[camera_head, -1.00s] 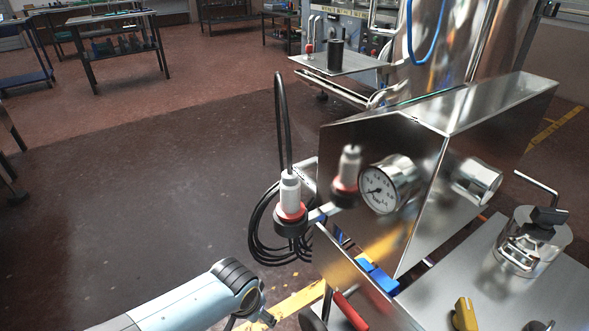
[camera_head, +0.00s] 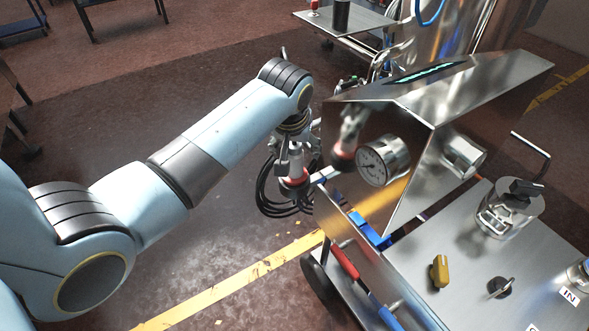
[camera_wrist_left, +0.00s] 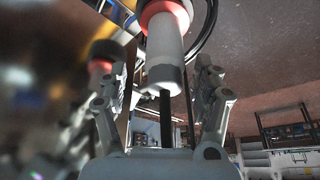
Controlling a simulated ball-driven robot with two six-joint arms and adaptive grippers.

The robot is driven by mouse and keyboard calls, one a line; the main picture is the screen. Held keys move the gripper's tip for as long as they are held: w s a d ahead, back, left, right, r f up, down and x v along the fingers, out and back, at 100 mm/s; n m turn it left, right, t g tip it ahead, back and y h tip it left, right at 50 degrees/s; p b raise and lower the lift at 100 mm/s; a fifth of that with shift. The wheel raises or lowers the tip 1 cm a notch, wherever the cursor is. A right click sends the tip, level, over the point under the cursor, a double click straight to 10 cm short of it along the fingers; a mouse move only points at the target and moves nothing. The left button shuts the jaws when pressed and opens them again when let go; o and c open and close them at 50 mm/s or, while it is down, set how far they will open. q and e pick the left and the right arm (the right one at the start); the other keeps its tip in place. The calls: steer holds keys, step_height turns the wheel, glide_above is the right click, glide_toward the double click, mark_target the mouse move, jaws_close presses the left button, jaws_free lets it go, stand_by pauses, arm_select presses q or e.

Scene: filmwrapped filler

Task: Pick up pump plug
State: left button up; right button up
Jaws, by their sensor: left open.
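The pump plug, white and grey with a red ring and a dark base, shows in the head view (camera_head: 294,180) at the left side of the steel machine, partly covered by my left wrist and gripper. In the left wrist view the plug (camera_wrist_left: 166,45) comes down from the top, between the two fingers. My left gripper (camera_wrist_left: 165,92) is open around the plug's grey end, with a gap visible on the right side. In the head view the left gripper (camera_head: 294,150) is at the plug. The black cable runs from the plug's end. My right gripper is not in view.
The steel machine (camera_head: 390,105) with a round gauge (camera_head: 383,161) stands right beside the plug and mirrors it. Coiled black cable (camera_head: 268,190) hangs behind the plug. A red-handled valve (camera_head: 345,262) and blue valve handle (camera_head: 370,231) lie below. The floor to the left is open.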

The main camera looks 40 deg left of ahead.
mark_target(298, 175)
arm_select(q)
steer(key=x, duration=0.4)
steer(key=shift+a, duration=0.2)
jaws_close()
